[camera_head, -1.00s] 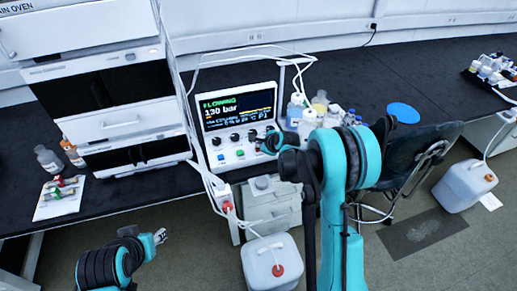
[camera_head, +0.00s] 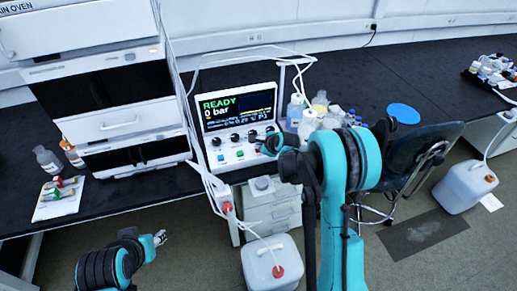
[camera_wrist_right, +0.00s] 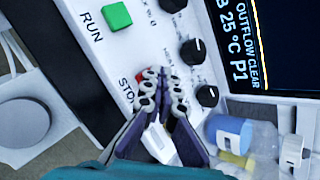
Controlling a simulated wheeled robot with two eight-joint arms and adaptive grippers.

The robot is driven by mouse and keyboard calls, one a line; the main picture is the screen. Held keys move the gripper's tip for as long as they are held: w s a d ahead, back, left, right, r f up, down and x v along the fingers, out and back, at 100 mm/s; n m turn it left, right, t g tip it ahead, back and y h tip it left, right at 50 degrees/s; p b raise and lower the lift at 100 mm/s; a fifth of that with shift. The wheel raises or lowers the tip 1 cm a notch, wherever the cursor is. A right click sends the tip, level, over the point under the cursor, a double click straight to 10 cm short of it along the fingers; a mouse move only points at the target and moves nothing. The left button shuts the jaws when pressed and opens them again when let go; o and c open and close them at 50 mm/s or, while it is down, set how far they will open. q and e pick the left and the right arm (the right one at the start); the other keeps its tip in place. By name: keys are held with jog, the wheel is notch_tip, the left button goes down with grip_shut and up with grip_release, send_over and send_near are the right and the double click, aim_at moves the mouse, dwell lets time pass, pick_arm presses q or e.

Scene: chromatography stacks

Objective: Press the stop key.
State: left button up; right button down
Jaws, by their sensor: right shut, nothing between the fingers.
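The pump unit (camera_head: 212,163) stands on the bench, and its screen (camera_head: 238,108) reads READY and 0 bar. In the right wrist view the red stop key (camera_wrist_right: 142,76) is mostly hidden behind my fingertips, beside its STOP lettering. The green run key (camera_wrist_right: 117,16) is clear of the gripper. My right gripper (camera_wrist_right: 163,85) is shut and empty, its fingertips at the stop key; I cannot tell whether they touch it. In the head view my right arm partly hides this gripper. My left gripper (camera_head: 160,238) is low at the left, away from the unit; its opening is unclear.
Black knobs (camera_wrist_right: 193,51) lie close beside my right fingertips. Bottles (camera_head: 295,110) stand right of the unit, and tubing (camera_head: 205,178) runs along its left side. A white container (camera_head: 270,262) and a chair (camera_head: 410,150) stand on the floor.

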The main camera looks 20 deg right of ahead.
jog(key=shift+r+p, duration=0.4)
jog(key=shift+r, duration=0.35)
jog(key=shift+r, duration=0.1)
notch_tip(320, 180, up, 5)
jog(key=p, duration=0.3)
dwell(0.6)
